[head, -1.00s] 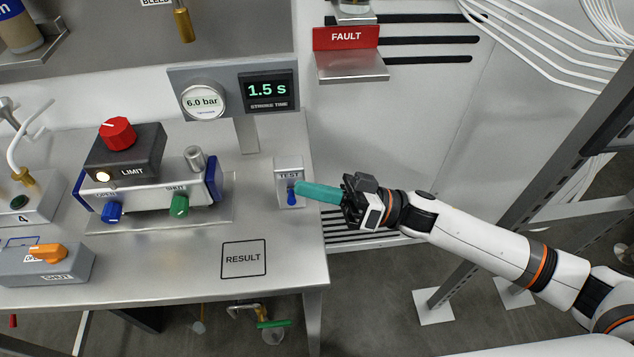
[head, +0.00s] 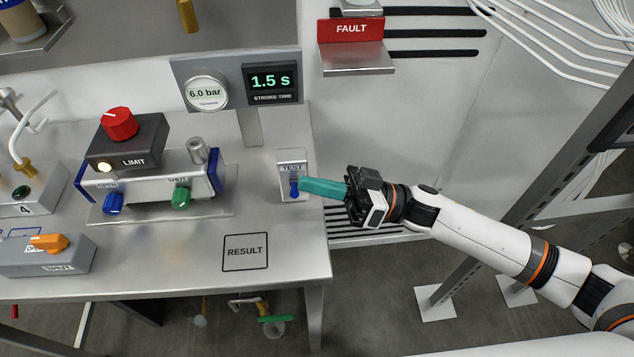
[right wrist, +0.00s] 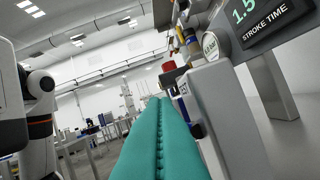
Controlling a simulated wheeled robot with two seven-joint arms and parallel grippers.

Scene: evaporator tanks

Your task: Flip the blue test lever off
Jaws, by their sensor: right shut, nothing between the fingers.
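The blue test lever (head: 294,188) sits on the front of a small silver box labelled TEST (head: 292,166), near the right end of the steel bench. The lever appears to point downward. My right gripper (head: 304,186) has long teal fingers, shut together and empty. Its fingertips are right at the lever, from the right side; I cannot tell whether they touch it. My left gripper is not in view.
The steel bench (head: 190,260) holds a LIMIT box (head: 128,150) with a red knob, blue and green knobs below it, and a RESULT square (head: 245,252). A gauge and display panel (head: 238,82) stands behind. A red FAULT sign (head: 350,29) is at the back right.

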